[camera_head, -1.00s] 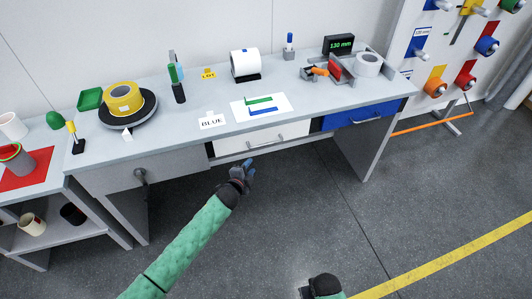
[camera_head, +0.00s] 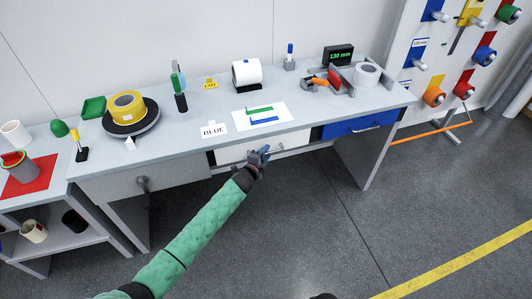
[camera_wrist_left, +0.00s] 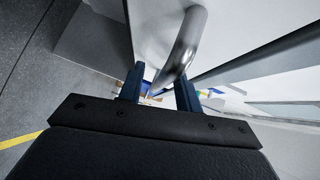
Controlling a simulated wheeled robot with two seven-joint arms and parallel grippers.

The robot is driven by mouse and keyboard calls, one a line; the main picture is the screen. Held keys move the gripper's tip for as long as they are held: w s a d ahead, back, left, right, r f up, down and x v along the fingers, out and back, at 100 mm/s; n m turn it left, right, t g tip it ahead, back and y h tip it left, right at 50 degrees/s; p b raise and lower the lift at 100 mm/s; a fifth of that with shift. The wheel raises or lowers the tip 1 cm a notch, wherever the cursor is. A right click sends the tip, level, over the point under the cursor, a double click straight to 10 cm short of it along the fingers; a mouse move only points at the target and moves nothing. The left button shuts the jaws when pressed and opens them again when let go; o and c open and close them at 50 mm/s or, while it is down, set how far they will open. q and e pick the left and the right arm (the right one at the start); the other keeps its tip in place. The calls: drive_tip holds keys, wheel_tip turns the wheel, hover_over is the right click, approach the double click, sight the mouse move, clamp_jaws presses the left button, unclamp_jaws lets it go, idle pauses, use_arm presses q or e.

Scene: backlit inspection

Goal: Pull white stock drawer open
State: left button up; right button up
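The white stock drawer (camera_head: 234,153) sits under the bench top and looks closed, its front in line with the bench. Its handle is a curved metal bar (camera_wrist_left: 184,45), large in the left wrist view. My left gripper (camera_head: 265,152) is at the drawer front and covers part of the handle. In the left wrist view its two dark blue fingers (camera_wrist_left: 160,92) stand apart, and the bar's near end reaches the gap between them. I cannot tell whether either finger touches the bar. My right gripper does not show.
A blue drawer (camera_head: 360,122) is to the right and a grey drawer (camera_head: 120,183) to the left. A "BLUE" card (camera_head: 213,130) and a white sheet (camera_head: 277,108) lie on the bench top above. The floor in front is clear.

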use_arm(q)
drive_tip(key=shift+w+d, duration=0.1)
drive_tip(key=shift+w, duration=0.1)
clamp_jaws()
